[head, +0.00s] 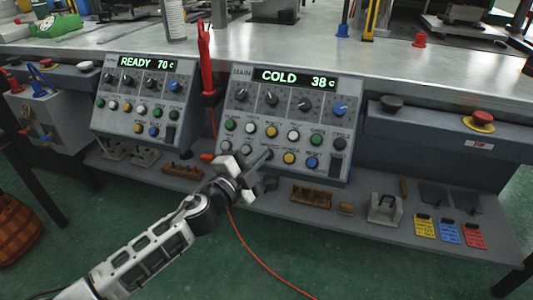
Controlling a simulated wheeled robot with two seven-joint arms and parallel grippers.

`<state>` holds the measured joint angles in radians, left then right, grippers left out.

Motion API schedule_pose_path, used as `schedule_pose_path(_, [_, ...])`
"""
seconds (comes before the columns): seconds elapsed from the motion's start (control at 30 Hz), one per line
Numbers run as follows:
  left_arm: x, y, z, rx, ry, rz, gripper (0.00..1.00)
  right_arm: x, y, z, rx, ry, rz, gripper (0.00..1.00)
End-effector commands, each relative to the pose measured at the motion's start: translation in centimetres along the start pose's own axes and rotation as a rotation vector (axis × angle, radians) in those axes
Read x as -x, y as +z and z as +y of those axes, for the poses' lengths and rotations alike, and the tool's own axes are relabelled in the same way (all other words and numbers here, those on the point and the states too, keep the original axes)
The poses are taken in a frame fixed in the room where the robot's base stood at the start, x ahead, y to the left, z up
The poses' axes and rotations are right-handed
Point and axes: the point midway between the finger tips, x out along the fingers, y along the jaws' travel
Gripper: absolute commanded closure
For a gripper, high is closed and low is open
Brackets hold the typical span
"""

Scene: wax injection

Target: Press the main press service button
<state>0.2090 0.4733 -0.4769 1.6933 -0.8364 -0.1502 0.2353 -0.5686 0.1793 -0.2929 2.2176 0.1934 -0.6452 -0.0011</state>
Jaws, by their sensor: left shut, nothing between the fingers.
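The main press control panel (283,118) is the grey box at centre, marked MAIN, with a green display (294,78) reading COLD 38. It has a row of knobs and two rows of coloured buttons. The button labels are too small to read surely, so I cannot tell which is the service button. My left gripper (262,160) is shut and empty, reaching up from below. My right gripper is not in view.
A second panel (138,101) reading READY 70 stands to the left. A red tool (205,65) stands between the panels. A red emergency button (482,118) is at right. The lower shelf (370,229) holds wooden blocks and coloured tags. An orange cable hangs below.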

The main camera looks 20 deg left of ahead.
Motion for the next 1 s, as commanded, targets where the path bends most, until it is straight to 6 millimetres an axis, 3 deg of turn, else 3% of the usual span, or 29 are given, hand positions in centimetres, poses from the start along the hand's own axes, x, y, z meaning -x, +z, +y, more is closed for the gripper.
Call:
schedule_pose_path(0.7, [0.0,0.01,0.0,0.0,0.0,0.0,1.0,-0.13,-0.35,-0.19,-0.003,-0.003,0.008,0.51])
schedule_pose_path(1.0, [-0.57,0.42,0.45,0.0,-0.001,0.0,1.0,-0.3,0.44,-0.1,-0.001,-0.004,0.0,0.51])
